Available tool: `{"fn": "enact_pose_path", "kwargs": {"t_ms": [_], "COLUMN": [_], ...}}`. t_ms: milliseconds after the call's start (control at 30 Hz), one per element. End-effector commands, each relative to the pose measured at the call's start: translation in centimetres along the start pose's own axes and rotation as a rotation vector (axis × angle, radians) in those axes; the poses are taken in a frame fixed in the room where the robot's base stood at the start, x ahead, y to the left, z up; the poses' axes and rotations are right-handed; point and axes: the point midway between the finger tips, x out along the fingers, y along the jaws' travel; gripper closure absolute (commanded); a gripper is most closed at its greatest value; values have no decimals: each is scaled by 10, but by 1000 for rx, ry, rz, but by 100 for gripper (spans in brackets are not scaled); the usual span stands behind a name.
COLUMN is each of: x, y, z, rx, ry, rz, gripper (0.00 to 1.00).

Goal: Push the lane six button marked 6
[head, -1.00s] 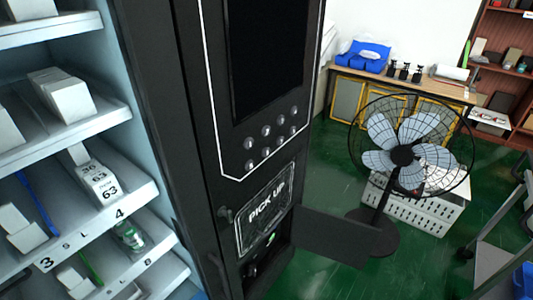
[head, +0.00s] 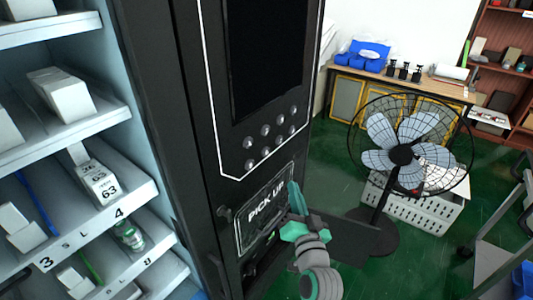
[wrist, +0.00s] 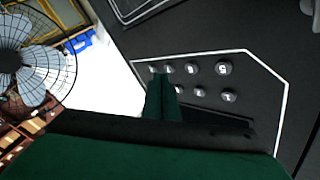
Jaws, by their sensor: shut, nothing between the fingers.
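Two rows of round grey buttons sit on the black machine's front panel (head: 222,120), under a dark screen. Their digits are too small to read surely. Counting along the rows, button 6 (head: 266,153) appears to be second from left in the lower row. In the upside-down wrist view this button (wrist: 191,69) is in the upper row, second from right. My gripper (head: 292,186) is shut and empty, in front of the PICK UP sign and below the buttons. In the wrist view its green fingers (wrist: 163,84) hide part of the left-hand buttons; contact cannot be told.
Shelves of white boxes (head: 62,95) stand left. A fan (head: 402,155) stands on the green floor at right, before a wooden table (head: 440,88).

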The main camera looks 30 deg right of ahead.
Motion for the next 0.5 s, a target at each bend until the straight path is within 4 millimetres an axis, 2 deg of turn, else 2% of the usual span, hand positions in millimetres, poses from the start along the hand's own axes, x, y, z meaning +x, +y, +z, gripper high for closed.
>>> {"fn": "enact_pose_path", "kwargs": {"t_ms": [33, 200, 333, 500], "x": [7, 17, 20, 20], "y": [-2, -4, -5, -6], "z": [-17, -48, -56, -56], "rx": [15, 52, 63, 64], "ry": [17, 38, 42, 41], "rz": [-7, -24, -30, -32], "gripper": [100, 100, 100, 100]}}
